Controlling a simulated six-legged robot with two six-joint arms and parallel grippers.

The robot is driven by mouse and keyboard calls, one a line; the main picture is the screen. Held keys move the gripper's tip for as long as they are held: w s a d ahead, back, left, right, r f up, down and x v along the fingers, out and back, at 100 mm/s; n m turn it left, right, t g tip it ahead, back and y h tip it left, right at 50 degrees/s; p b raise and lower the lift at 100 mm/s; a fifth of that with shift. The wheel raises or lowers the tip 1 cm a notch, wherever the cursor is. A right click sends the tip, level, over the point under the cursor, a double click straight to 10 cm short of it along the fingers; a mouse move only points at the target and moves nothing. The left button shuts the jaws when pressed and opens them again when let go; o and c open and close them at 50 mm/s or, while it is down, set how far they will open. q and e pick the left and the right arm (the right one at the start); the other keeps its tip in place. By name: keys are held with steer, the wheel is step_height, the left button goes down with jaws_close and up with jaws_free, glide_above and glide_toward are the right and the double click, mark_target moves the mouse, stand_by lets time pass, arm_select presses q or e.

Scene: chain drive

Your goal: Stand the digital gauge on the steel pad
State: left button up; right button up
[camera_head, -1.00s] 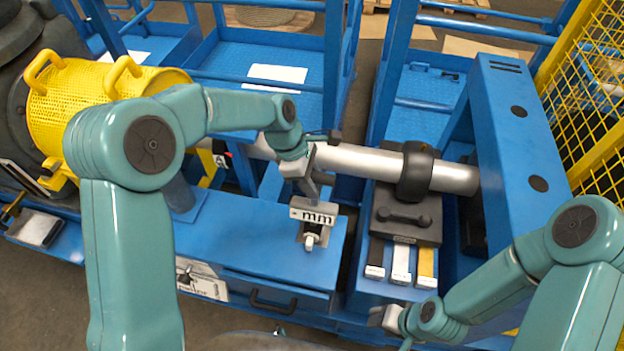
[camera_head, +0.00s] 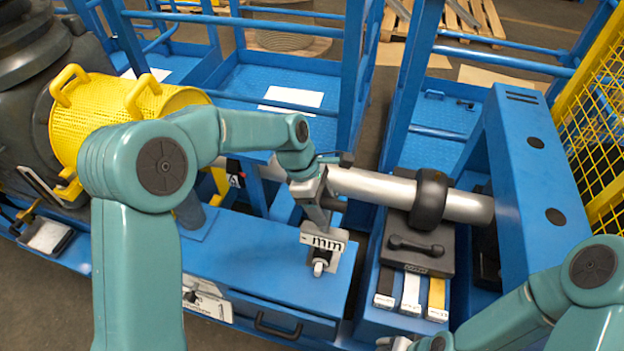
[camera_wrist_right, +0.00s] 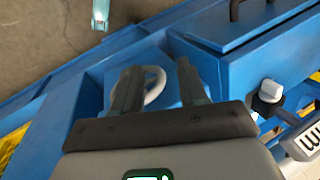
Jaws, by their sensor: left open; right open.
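The digital gauge (camera_head: 323,240), a pale grey block marked "mm", is on the blue bench in the middle of the head view, with a white rounded knob (camera_head: 319,266) at its front. A grey patch shows around its foot; I cannot tell how much of the steel pad this is. My left gripper (camera_head: 320,224) is open and right at the gauge's top; whether it touches is unclear. My right gripper (camera_wrist_right: 157,88) is open and empty over blue metal; its tip (camera_head: 393,343) shows at the bottom of the head view. The gauge's edge shows in the right wrist view (camera_wrist_right: 305,140).
A silver shaft (camera_head: 375,186) with a black collar (camera_head: 430,199) runs behind the gauge. Right of it are a dark block (camera_head: 420,256) and black, white and yellow strips (camera_head: 411,292). A pale ring (camera_wrist_right: 154,86) shows beyond my right fingers. Blue bench left of the gauge is clear.

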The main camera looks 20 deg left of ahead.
arm_select(q)
steer(key=v, duration=1.5)
steer(key=shift+d+r, duration=0.1)
